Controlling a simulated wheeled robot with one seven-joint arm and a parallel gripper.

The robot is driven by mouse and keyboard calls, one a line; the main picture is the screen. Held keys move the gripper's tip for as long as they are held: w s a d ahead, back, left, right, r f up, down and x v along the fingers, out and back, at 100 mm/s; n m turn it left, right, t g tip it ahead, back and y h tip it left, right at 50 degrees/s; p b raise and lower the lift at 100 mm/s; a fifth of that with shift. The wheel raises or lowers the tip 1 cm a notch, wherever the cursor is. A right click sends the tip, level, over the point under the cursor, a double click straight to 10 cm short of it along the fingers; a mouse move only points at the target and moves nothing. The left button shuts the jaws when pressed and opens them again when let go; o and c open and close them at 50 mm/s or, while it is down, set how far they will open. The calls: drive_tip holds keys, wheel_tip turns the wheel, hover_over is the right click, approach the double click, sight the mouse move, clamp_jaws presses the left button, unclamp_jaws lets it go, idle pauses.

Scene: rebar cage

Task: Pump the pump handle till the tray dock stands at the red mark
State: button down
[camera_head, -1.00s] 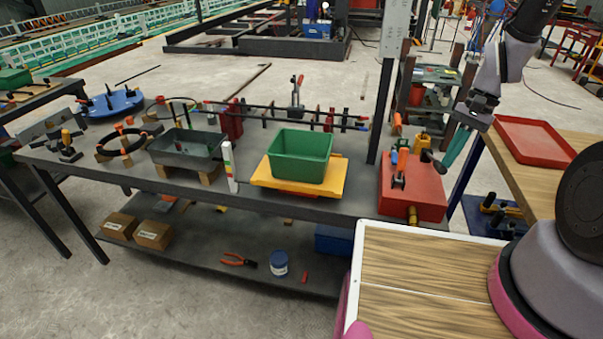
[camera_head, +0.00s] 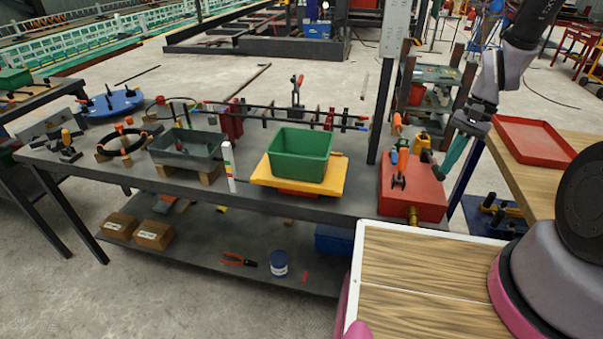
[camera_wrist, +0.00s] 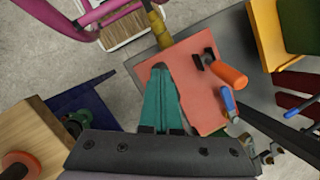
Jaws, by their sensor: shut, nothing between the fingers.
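The red pump box (camera_head: 412,193) sits at the bench's right end and also shows in the wrist view (camera_wrist: 185,90). An orange-gripped handle (camera_head: 402,162) stands on it; in the wrist view its orange grip (camera_wrist: 230,75) lies right of my fingers. A smaller blue-gripped lever (camera_wrist: 229,101) is beside it. The yellow tray dock (camera_head: 268,178) carries a green bin (camera_head: 300,155). A white post with coloured bands (camera_head: 229,168) stands left of it; I cannot tell which band it is level with. My gripper (camera_head: 446,172), with teal fingers (camera_wrist: 160,70), is shut and empty, apart from the handle.
A grey open tray (camera_head: 187,150) and black ring (camera_head: 123,143) stand on the bench's left. A dark post (camera_head: 383,100) rises behind the pump. A wooden table with a red tray (camera_head: 535,138) is at right. Boxes, pliers and a can lie on the lower shelf.

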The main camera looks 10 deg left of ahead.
drive_tip(key=shift+s+f, duration=0.15)
drive_tip(key=shift+f, duration=0.5)
drive_tip(key=shift+s+f, duration=0.1)
drive_tip(key=shift+f, duration=0.55)
drive_tip(key=shift+w+r, duration=0.5)
drive_tip(key=shift+r, duration=0.8)
drive_tip(key=shift+w+r, duration=0.45)
drive_tip(key=shift+r, duration=0.85)
drive_tip(key=shift+w+r, duration=0.5)
drive_tip(key=shift+r, duration=0.8)
drive_tip(key=s+d+r+n+t, duration=0.1)
drive_tip(key=s+r+t, duration=0.15)
drive_tip(key=r, duration=0.65)
drive_tip(key=s+d+r+t, duration=0.1)
drive_tip(key=r+t, duration=0.2)
drive_tip(key=r, duration=0.6)
drive_tip(key=s+d+r+n+t, duration=0.1)
drive_tip(key=s+r+t, duration=0.3)
drive_tip(key=s+r, duration=0.5)
wheel_tip(320, 180, up, 2)
drive_tip(key=shift+d+h, duration=0.4)
drive_tip(key=shift+d, duration=0.25)
